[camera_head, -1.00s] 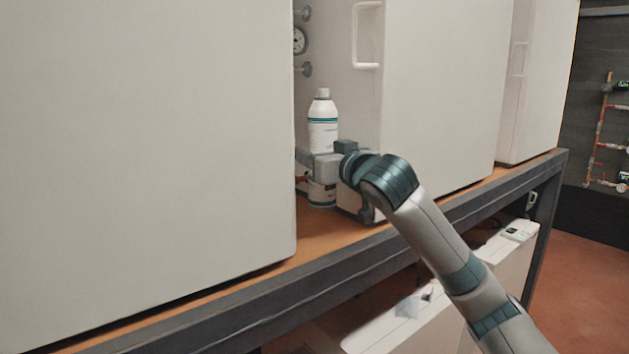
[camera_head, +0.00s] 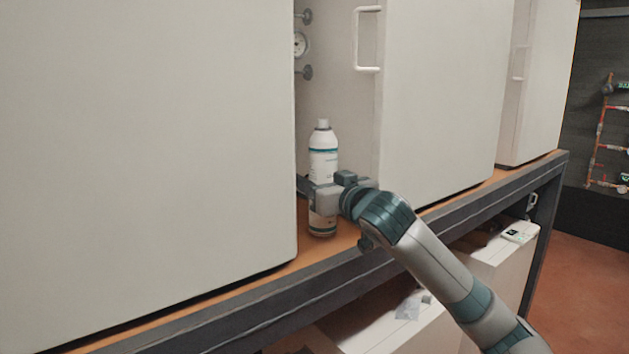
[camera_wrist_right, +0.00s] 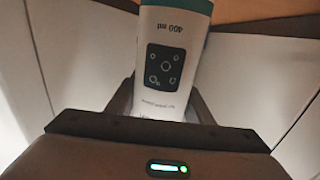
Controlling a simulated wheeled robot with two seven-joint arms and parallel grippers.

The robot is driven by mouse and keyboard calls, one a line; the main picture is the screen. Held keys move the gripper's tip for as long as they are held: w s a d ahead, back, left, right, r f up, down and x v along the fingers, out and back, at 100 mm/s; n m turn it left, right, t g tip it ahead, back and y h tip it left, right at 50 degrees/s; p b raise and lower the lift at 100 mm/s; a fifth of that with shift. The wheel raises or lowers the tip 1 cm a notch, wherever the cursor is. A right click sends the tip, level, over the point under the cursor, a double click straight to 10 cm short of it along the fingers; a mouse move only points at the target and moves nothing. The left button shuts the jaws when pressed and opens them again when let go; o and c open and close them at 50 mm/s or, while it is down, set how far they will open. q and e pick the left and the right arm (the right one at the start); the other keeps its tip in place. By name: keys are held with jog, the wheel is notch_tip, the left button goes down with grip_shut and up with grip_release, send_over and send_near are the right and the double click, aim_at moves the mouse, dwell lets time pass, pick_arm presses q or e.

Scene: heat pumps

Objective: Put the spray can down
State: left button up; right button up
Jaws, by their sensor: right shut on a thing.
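The white spray can with teal bands (camera_head: 323,160) stands upright in the gap between two large white units, over the orange-brown shelf (camera_head: 318,254). My right gripper (camera_head: 322,196) is shut around the can's lower middle. The can's bottom shows below the fingers and looks at or very close to the shelf surface; I cannot tell if it touches. In the right wrist view the can (camera_wrist_right: 172,60) sits between the two fingers, with its printed label facing the camera. My left gripper is not in view.
A large white unit (camera_head: 150,150) stands close on the left of the can. Another white unit (camera_head: 440,110) with a handle (camera_head: 369,40) stands on the right. The shelf's dark front edge (camera_head: 250,312) runs below.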

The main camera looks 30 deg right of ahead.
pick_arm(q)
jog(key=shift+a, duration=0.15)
pick_arm(e)
jog(key=shift+f, duration=0.15)
jog(key=shift+f, duration=0.15)
jog(key=o, duration=1.3)
jog(key=shift+o, duration=0.2)
jog(key=shift+s+a, duration=0.1)
jog(key=shift+s, duration=0.4)
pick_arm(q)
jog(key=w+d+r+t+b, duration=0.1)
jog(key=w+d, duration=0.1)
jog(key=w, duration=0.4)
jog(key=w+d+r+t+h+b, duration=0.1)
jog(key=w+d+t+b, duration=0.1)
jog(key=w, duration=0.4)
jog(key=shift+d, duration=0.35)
pick_arm(e)
jog(key=s, duration=1.1)
jog(key=shift+a, duration=0.4)
